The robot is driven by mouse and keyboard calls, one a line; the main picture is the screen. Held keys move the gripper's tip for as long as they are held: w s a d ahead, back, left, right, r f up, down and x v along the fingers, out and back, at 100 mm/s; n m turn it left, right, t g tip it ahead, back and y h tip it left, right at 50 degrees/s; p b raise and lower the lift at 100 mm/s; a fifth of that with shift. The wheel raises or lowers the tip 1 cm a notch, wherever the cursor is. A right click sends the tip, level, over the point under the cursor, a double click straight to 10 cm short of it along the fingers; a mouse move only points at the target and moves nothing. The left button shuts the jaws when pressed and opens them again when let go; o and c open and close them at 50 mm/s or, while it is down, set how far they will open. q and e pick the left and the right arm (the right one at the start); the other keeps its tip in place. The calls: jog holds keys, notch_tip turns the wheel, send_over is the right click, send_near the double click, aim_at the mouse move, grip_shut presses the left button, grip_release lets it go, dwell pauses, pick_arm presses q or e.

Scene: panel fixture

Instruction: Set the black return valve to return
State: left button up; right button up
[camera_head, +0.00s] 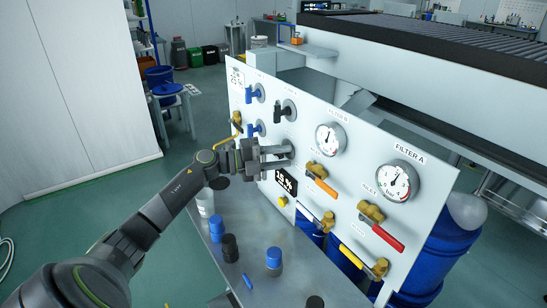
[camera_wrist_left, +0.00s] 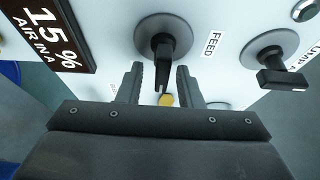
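The black return valve (camera_wrist_left: 162,45) shows in the left wrist view on a round grey mount on the white panel (camera_head: 350,217). Its handle points down in that view, and the FEED label is to its right. My left gripper (camera_wrist_left: 160,85) is open, with one finger on each side of the handle and visible gaps; whether any finger touches it I cannot tell.
Another black-handled valve (camera_wrist_left: 285,75) is close on the right in the wrist view. A display (camera_head: 286,183) is just below the gripper in the head view. Gauges (camera_head: 398,183) and brass valves with coloured handles (camera_head: 380,225) are to the right. Blue-capped bottles (camera_head: 217,228) stand on the shelf.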

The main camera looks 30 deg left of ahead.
pick_arm(q)
jog(key=b+v, duration=0.3)
jog(key=v, duration=1.4)
jog(key=shift+b, duration=0.4)
jog(key=shift+s+a+r, duration=0.15)
